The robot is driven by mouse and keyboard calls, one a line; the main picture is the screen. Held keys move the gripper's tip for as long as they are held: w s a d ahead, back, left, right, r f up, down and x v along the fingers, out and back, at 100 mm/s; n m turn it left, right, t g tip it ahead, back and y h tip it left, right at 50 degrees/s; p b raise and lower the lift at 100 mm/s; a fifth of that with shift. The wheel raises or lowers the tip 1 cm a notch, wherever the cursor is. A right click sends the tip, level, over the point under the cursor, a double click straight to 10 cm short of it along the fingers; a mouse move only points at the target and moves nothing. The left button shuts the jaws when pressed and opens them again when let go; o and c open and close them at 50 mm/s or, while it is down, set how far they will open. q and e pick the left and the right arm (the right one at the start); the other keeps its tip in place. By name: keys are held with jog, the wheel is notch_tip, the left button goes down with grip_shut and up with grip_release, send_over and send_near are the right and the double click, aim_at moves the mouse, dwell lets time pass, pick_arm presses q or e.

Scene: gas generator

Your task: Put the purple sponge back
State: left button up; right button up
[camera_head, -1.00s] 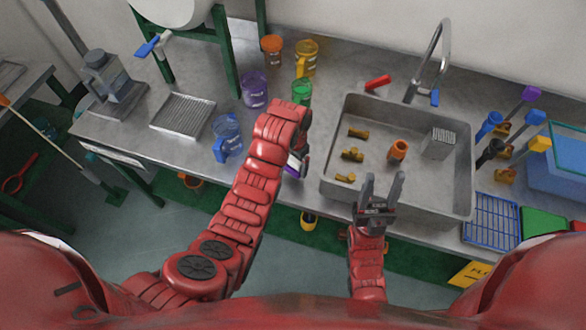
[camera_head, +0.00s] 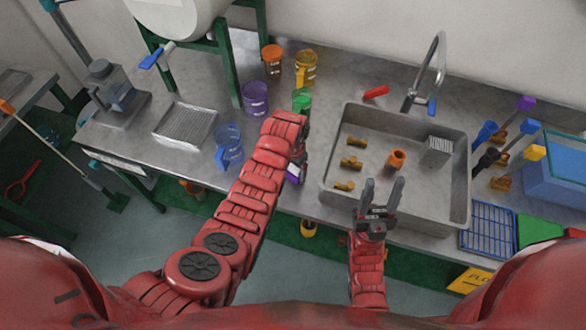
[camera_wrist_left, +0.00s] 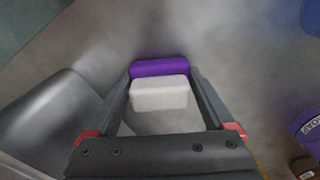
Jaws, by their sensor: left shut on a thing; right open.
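The purple sponge (camera_wrist_left: 159,68) has a purple layer and a white layer. In the left wrist view it sits between the fingertips of my left gripper (camera_wrist_left: 160,85), which is shut on it. In the head view only a small purple and white part of the sponge (camera_head: 292,172) shows below my left arm's end, near the counter's front edge, left of the sink. My left gripper (camera_head: 299,163) is mostly hidden there by its own arm. My right gripper (camera_head: 379,192) is open and empty at the front rim of the sink, fingers pointing up in the picture.
The metal sink (camera_head: 375,185) holds several brass fittings, an orange piece (camera_head: 396,158) and a grey block (camera_head: 437,150). Purple (camera_head: 255,99), blue (camera_head: 229,147) and green (camera_head: 302,101) cups stand left of the sink. A blue wire rack (camera_head: 488,225) lies right of it.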

pick_arm(q)
jog(key=shift+f, duration=0.1)
jog(key=shift+f, duration=0.15)
jog(key=o, duration=1.2)
jog(key=shift+r, duration=0.2)
